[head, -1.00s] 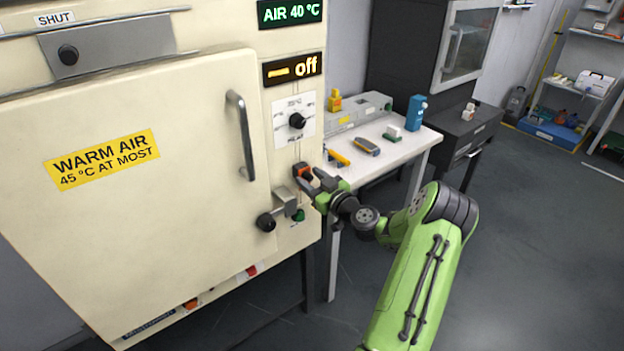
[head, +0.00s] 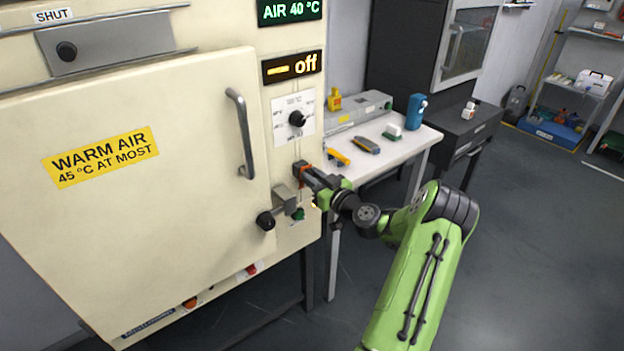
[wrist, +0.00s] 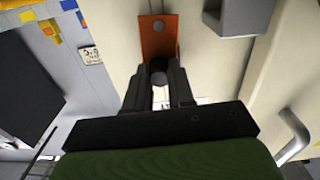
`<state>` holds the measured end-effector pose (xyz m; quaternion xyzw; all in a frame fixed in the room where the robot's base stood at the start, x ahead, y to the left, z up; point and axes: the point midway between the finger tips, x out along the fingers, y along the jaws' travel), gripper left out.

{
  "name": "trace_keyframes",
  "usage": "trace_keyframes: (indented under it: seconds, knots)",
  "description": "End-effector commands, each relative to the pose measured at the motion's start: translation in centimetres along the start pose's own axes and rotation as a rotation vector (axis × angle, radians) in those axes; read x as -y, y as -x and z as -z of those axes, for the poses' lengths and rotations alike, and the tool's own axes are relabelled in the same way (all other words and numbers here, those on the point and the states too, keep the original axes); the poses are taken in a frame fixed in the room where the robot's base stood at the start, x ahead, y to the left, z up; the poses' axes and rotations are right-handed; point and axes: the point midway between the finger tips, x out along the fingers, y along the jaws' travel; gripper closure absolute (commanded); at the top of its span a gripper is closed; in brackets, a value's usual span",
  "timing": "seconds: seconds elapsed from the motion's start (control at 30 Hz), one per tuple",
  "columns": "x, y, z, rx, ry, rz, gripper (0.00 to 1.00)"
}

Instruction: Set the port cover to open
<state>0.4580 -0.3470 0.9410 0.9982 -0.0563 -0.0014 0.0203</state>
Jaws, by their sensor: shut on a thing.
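An orange plate (head: 299,167) sits on the cabinet's right front strip, below the dial. In the wrist view the orange plate (wrist: 158,28) shows a round dark spot near its top and a dark round knob (wrist: 158,72) lower down. No lettering tells whether this plate is the port cover. My gripper (head: 309,179) is at the plate; in the wrist view its fingers (wrist: 158,80) are shut on the knob. The fingers partly hide the plate's lower part. A grey sliding panel (head: 112,43) with a black knob sits top left, under a "SHUT" label (head: 53,15).
The cabinet door (head: 130,210) is closed, with a vertical handle (head: 241,135). A grey latch with a black knob (head: 266,220) and a green button (head: 298,214) lie just below my gripper. A white side table (head: 400,150) with small items stands to the right.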

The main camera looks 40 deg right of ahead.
Motion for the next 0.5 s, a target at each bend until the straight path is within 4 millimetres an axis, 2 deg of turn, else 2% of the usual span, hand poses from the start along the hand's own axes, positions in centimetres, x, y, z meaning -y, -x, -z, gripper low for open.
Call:
trace_keyframes:
  seconds: [0.5]
  knots:
    - [-2.0, 0.0, -0.9, 0.000, -0.458, 0.000, 1.00]
